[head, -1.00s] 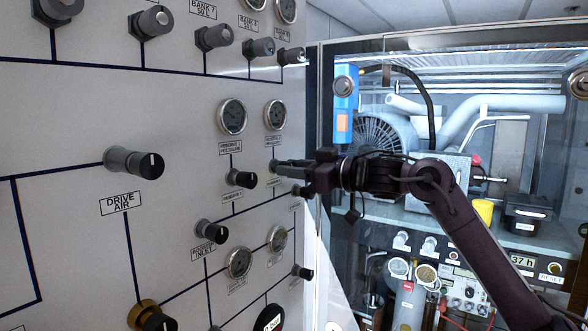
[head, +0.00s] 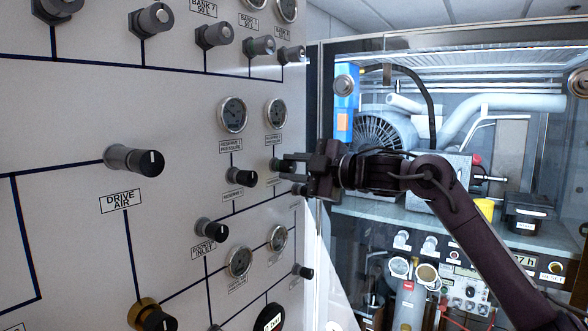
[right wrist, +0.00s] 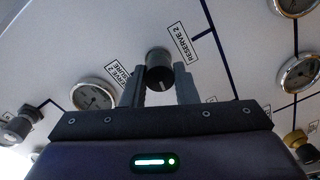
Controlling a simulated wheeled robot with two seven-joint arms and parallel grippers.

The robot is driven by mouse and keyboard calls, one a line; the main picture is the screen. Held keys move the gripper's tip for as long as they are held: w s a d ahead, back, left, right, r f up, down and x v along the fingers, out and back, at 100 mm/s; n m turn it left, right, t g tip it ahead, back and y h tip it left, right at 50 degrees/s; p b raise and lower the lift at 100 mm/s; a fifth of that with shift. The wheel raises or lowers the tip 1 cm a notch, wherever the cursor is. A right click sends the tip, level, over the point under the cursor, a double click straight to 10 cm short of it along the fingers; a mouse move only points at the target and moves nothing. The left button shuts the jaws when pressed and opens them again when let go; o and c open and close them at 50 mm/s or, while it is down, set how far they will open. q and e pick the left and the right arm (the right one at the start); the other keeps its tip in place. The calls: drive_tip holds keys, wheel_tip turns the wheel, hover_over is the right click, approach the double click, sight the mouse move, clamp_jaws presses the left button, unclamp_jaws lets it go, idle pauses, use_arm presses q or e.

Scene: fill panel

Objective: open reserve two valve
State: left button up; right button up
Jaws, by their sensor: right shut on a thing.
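The reserve two valve is a dark round knob (right wrist: 159,66) under the RESERVE 2 label (right wrist: 180,45) in the right wrist view. A pale line crosses its face. My right gripper (right wrist: 160,85) has one finger on each side of the knob and is shut on it. In the head view the gripper (head: 283,165) reaches in from the right to the panel, and its fingers largely hide the knob. My left gripper is in neither view.
The reserve one knob (head: 240,177) sits left of the gripper. The reserve two gauge (head: 276,113) is just above it. The booster inlet knob (head: 210,228) is lower left. A glazed machine cabinet (head: 455,60) stands to the right, behind my right arm.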

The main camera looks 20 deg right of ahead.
drive_tip(key=n, duration=0.4)
drive_tip(key=shift+b, duration=0.3)
drive_tip(key=n, duration=0.4)
drive_tip(key=shift+f+b, duration=0.15)
drive_tip(key=shift+b, duration=0.15)
drive_tip(key=n+b, duration=0.1)
drive_tip(key=n, duration=0.3)
drive_tip(key=shift+f+n+t, duration=0.1)
drive_tip(key=shift+n+t, duration=0.2)
drive_tip(key=shift+n, duration=1.7)
drive_tip(key=o, duration=1)
drive_tip(key=shift+h, duration=0.3)
drive_tip(key=shift+d+b, duration=0.1)
drive_tip(key=shift+b, duration=0.25)
